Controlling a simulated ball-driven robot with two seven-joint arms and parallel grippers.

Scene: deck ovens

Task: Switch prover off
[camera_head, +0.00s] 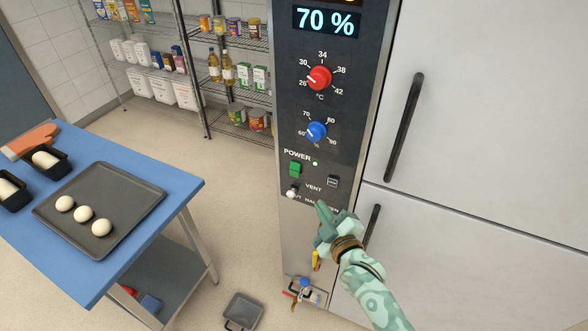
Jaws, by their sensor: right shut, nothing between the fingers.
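The prover is a tall metal cabinet with a dark control panel (288,137). Its display (327,22) is lit and reads 70 %. Below are a red temperature knob (319,78) and a blue humidity knob (316,131). A green power switch (295,169) sits under the POWER label, with a small pale lamp (315,163) beside the label. A dark vent switch (333,181) is to its right. My right gripper (322,208) is shut and empty, just below the panel's lower labels, covering part of them. My left gripper is out of view.
A blue table (180,178) at left holds a grey tray (142,190) with three dough balls, two dark tins and an orange mitt. Wire shelves with groceries stand behind. Long door handles (404,127) project at right. A grey pan (242,311) lies on the floor.

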